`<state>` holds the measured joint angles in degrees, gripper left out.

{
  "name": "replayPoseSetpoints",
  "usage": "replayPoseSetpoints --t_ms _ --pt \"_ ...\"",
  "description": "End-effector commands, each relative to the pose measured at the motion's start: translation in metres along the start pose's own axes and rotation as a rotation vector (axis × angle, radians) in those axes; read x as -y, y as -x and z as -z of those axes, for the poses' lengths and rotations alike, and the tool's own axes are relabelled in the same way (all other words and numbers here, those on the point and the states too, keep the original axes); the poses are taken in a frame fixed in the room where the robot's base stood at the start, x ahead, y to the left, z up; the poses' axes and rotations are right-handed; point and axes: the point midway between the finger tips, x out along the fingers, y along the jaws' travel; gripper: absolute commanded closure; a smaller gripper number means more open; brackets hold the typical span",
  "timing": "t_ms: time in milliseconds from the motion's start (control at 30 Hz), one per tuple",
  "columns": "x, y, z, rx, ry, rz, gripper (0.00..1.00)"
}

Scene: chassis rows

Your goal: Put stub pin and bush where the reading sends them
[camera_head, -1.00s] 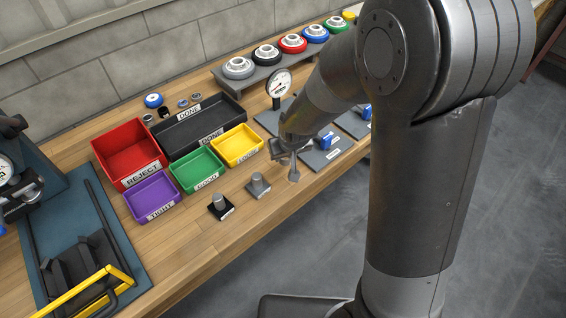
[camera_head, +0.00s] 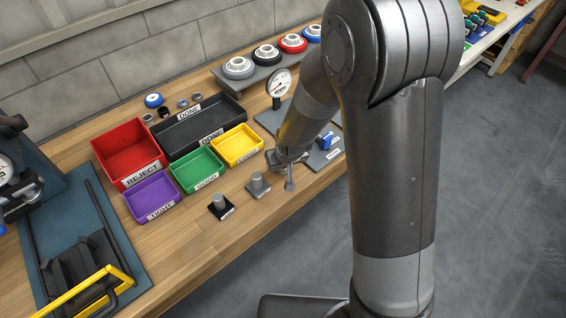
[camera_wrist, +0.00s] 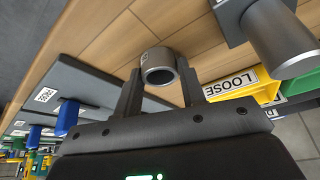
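In the wrist view my gripper (camera_wrist: 158,82) has its two fingers on either side of a grey metal bush (camera_wrist: 160,68), which sits between the tips and appears held. In the head view my gripper (camera_head: 289,172) is above the bench, right of two short grey pins on square bases. One pin (camera_head: 219,201) has a black base; the other (camera_head: 258,180) has a grey base. Both stand upright. A large grey pin also shows in the wrist view (camera_wrist: 279,38). I cannot tell which is the stub pin. The dial gauge (camera_head: 279,82) stands behind; its reading is too small to read.
Labelled bins stand left: red REJECT (camera_head: 143,180), purple TIGHT (camera_head: 161,211), green GOOD (camera_head: 207,180), yellow LOOSE (camera_head: 249,155), black DONE (camera_head: 213,133). Small rings lie behind them. Grey plates with blue parts (camera_head: 325,141) lie right. Bare wood runs along the front edge.

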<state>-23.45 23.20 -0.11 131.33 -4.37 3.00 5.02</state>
Motion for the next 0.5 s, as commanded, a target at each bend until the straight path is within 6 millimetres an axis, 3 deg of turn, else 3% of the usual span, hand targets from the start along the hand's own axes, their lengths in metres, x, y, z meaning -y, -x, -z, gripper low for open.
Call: replayPoseSetpoints --t_ms 233,500 --pt "0.0000 0.0003 0.0001 0.000 0.000 0.000 0.44" --pt "0.0000 0.0020 0.0010 -0.001 0.000 0.000 0.44"
